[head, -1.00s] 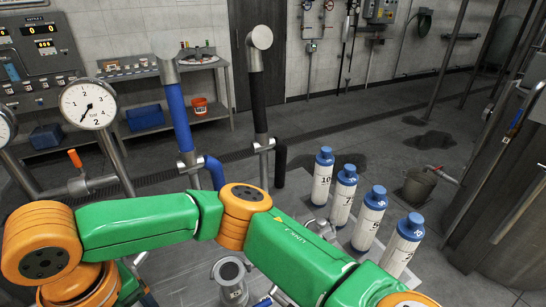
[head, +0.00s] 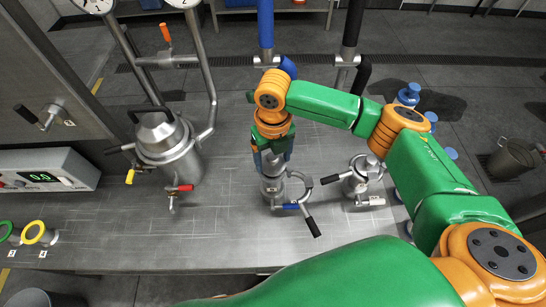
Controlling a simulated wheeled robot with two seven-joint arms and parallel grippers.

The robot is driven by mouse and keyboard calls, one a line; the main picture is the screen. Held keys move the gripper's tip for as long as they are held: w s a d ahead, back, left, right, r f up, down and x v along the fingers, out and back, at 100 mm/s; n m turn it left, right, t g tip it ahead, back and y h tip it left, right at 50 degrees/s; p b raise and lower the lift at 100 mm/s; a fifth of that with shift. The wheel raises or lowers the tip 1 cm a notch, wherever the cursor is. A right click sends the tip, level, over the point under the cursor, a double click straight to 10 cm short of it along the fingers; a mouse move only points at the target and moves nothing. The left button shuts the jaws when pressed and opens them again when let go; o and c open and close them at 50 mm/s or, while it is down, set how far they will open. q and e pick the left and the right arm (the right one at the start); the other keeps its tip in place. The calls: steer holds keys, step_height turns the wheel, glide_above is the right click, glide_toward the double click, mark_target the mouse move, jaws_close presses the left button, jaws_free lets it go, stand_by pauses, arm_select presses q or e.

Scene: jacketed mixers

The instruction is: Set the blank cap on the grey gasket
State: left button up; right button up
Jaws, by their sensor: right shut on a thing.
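My right gripper (head: 272,166) points down over a small steel vessel (head: 271,191) with a blue-handled valve, near the middle of the bench. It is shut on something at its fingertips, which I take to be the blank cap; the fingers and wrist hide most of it. I cannot make out the grey gasket; the top of this vessel is largely covered by the gripper. Whether the held thing touches the vessel cannot be told. My left gripper is not in view.
A second small steel vessel (head: 362,172) stands close to the right. A larger jacketed mixer (head: 167,142) with red and yellow handles stands left. Green and yellow rings (head: 34,232) sit at the far left near a digital readout box (head: 45,170). The front middle of the bench (head: 200,240) is clear.

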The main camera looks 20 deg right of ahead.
mark_target(272, 157)
steer(key=shift+a+f, duration=0.2)
steer(key=shift+f, duration=0.3)
steer(key=shift+a+f, duration=0.1)
steer(key=shift+f, duration=0.25)
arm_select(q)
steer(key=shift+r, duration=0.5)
arm_select(e)
steer(key=shift+f, duration=0.15)
steer(key=o, duration=1.4)
step_height(272, 157, up, 12)
steer(key=b, duration=0.2)
steer(key=shift+r+b, duration=0.2)
steer(key=shift+b, duration=0.15)
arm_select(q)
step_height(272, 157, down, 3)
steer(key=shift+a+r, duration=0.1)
